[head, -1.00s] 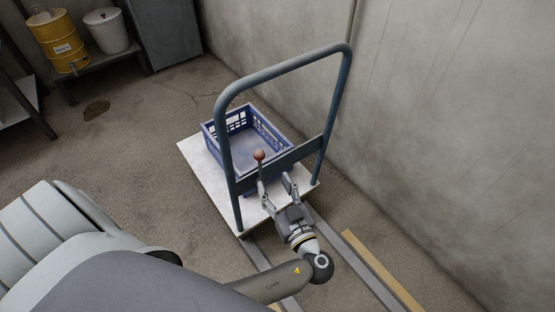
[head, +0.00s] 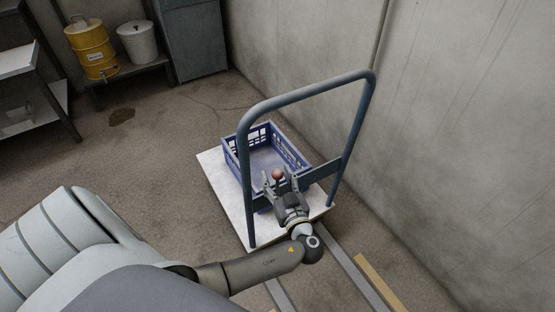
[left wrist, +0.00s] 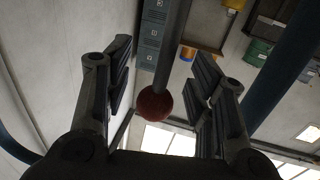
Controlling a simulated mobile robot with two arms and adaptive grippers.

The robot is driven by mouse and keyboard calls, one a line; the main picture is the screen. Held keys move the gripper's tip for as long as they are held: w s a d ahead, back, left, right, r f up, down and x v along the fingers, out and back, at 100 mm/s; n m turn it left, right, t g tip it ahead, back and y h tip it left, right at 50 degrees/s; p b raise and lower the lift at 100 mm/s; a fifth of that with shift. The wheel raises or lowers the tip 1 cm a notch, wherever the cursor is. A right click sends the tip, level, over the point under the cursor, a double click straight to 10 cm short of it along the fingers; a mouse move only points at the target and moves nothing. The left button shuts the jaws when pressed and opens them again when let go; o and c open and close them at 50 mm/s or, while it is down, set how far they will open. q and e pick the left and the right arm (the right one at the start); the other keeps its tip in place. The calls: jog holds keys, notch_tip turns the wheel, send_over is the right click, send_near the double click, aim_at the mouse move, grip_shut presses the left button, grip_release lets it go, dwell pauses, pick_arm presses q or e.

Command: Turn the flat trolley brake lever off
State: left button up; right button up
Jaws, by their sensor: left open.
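The brake lever has a red ball knob (head: 278,174) and stands at the handle end of the flat trolley (head: 222,188). My left gripper (head: 280,184) is open around the knob, with one finger on each side. In the left wrist view the red knob (left wrist: 154,104) and the dark lever rod (left wrist: 173,45) sit between the open fingers, with gaps on both sides. I cannot tell whether a finger touches it. The lever's lower part is hidden behind the gripper in the head view. My right gripper is not in view.
The trolley's blue-grey push handle (head: 243,160) arches over my left gripper. A blue crate (head: 296,158) stands on the deck. A concrete wall (head: 470,130) is close on the right. A yellow drum (head: 92,48) and a white bucket (head: 139,43) stand far left. Floor left of the trolley is clear.

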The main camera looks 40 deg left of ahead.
pick_arm(q)
grip_shut()
jog(key=shift+w, duration=0.1)
